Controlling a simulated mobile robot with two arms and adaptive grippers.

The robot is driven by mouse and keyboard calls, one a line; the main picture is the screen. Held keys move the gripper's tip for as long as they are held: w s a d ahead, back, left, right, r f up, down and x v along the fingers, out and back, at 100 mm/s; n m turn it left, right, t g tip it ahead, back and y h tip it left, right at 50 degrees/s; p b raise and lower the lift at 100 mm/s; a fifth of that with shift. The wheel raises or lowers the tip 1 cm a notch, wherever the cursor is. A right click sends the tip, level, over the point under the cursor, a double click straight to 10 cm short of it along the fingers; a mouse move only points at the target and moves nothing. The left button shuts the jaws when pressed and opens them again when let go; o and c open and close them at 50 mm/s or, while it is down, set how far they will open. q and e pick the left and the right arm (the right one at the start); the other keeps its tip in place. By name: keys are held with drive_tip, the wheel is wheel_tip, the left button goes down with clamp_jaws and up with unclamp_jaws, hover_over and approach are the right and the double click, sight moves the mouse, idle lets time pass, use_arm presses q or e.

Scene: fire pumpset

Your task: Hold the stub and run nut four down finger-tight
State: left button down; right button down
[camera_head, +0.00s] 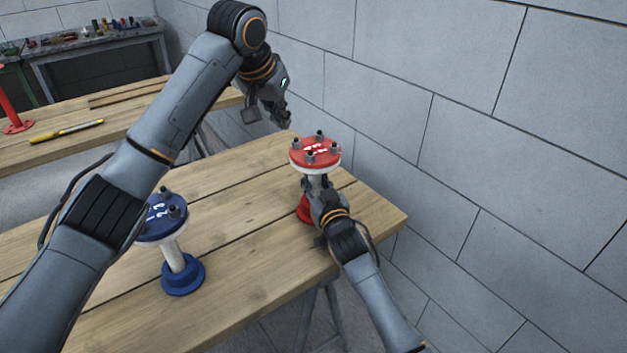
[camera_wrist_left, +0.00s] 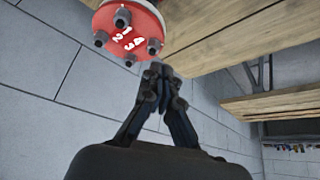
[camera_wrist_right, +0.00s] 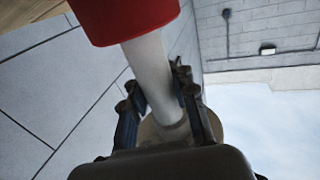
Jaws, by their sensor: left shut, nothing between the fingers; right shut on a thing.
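The red stub stands on the wooden bench, with a red flange (camera_head: 304,157) on top, a white pipe (camera_wrist_right: 152,75) and a red base (camera_head: 303,209). Several dark nuts on studs ring the flange, beside white numerals 1 to 4. Nut four (camera_wrist_left: 154,46) is seated beside the numeral 4 in the left wrist view. My right gripper (camera_head: 313,186) is shut around the pipe below the flange. My left gripper (camera_head: 284,122) is shut and empty, behind and left of the flange and apart from it. Its closed fingertips (camera_wrist_left: 160,70) also show in the left wrist view.
A blue-flanged stub (camera_head: 181,275) stands on the same bench (camera_head: 235,245), partly behind my left arm. A block wall (camera_head: 480,130) runs close along the right. A second bench holds a yellow tool (camera_head: 66,131) and a red stub (camera_head: 10,108).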

sight(291, 150)
use_arm(q)
drive_tip(key=shift+d, duration=0.1)
drive_tip(key=shift+s+d+r, duration=0.15)
drive_tip(key=shift+d+r, duration=0.05)
drive_tip(key=shift+d, duration=0.35)
drive_tip(key=shift+s+d+r, duration=0.15)
drive_tip(key=shift+d+r, duration=0.05)
drive_tip(key=shift+d, duration=0.3)
drive_tip(key=shift+f, duration=3.45)
drive_tip(key=shift+w+a+r, duration=0.1)
drive_tip(key=shift+w, duration=0.15)
drive_tip(key=shift+w+a, duration=0.1)
drive_tip(key=shift+a, duration=0.2)
drive_tip(key=shift+w+a, duration=0.15)
drive_tip(key=shift+a, duration=0.15)
drive_tip(key=shift+w+a, duration=0.15)
drive_tip(key=shift+a, duration=0.1)
